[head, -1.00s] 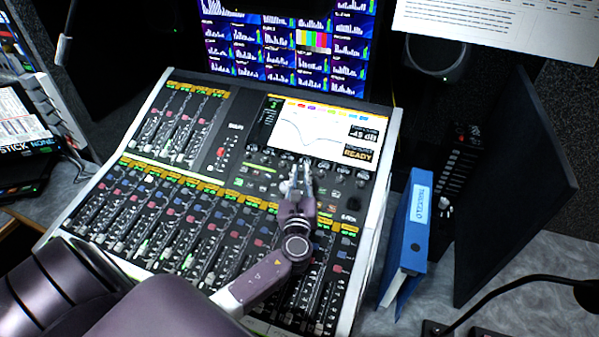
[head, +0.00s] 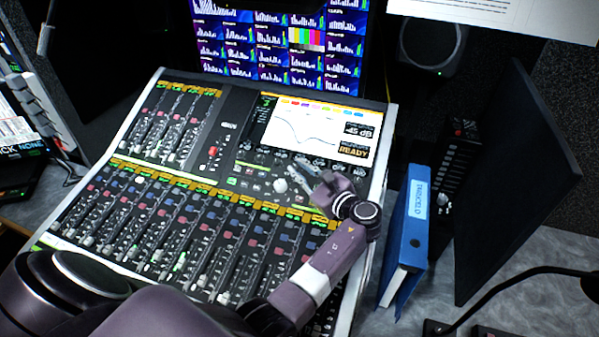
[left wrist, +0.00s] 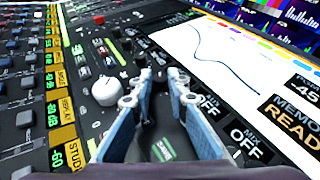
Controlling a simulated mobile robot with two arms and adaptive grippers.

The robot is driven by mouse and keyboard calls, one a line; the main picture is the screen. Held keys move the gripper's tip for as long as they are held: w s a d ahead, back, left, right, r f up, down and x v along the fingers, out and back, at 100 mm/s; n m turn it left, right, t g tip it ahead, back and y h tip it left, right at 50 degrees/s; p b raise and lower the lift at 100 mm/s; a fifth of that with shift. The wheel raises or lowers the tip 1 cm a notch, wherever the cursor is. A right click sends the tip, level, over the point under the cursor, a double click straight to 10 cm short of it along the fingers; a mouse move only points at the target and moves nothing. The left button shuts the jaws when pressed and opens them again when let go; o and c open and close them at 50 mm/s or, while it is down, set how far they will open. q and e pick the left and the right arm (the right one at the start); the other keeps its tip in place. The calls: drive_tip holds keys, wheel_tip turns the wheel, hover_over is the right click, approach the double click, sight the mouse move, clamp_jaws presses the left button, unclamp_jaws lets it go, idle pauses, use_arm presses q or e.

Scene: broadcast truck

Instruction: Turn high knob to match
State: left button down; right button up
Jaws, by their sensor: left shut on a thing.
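My left gripper (head: 300,165) reaches the row of small knobs under the mixing console's screen (head: 312,128). In the left wrist view its two blue-grey fingers (left wrist: 162,78) are close together with a narrow gap. They are closed on a small dark knob, mostly hidden between them; I cannot read its label or pointer. The screen shows a dipping curve (left wrist: 221,60), a box reading -45 dB (head: 362,132) and one reading READY (head: 355,151). My right gripper is out of view.
A larger white knob (head: 280,185) sits left of my fingers, also in the left wrist view (left wrist: 106,90). Faders (head: 150,235) fill the console's lower part. A blue binder (head: 408,235) stands right of the console.

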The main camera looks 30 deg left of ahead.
use_arm(q)
drive_tip(key=shift+r, duration=0.1)
idle(0.4)
drive_tip(key=c, duration=1.9)
unclamp_jaws()
wheel_tip(320, 180, up, 10)
